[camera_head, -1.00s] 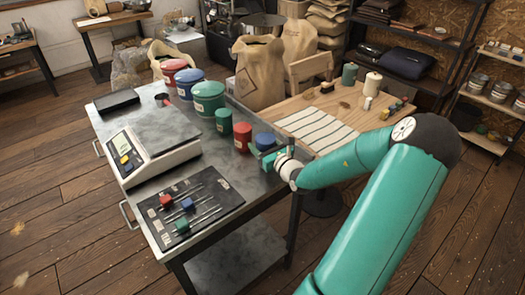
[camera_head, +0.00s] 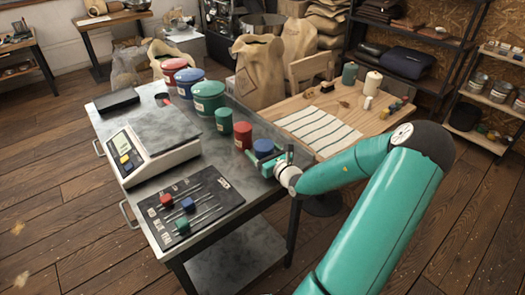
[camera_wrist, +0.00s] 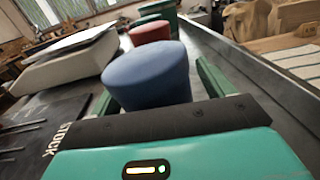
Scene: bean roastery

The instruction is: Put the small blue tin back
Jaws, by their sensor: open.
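The small blue tin (camera_head: 263,148) stands upright on the metal table (camera_head: 232,165), near its right edge and beside the small red tin (camera_head: 243,135). In the wrist view the blue tin (camera_wrist: 147,75) is between the fingers of my gripper (camera_wrist: 155,82). The gripper is open, with a finger on either side of the tin and a visible gap on the right. In the head view my gripper (camera_head: 276,160) reaches in low from the right and partly hides the tin's lower side. The small green tin (camera_head: 224,120) stands behind the red one.
Large green (camera_head: 208,98), blue and red tins stand at the table's back. A scale (camera_head: 150,150) is at left. The black stock board (camera_head: 190,208) holds red, blue and green sliding blocks. A wooden table (camera_head: 375,122) with striped cloth lies behind my arm.

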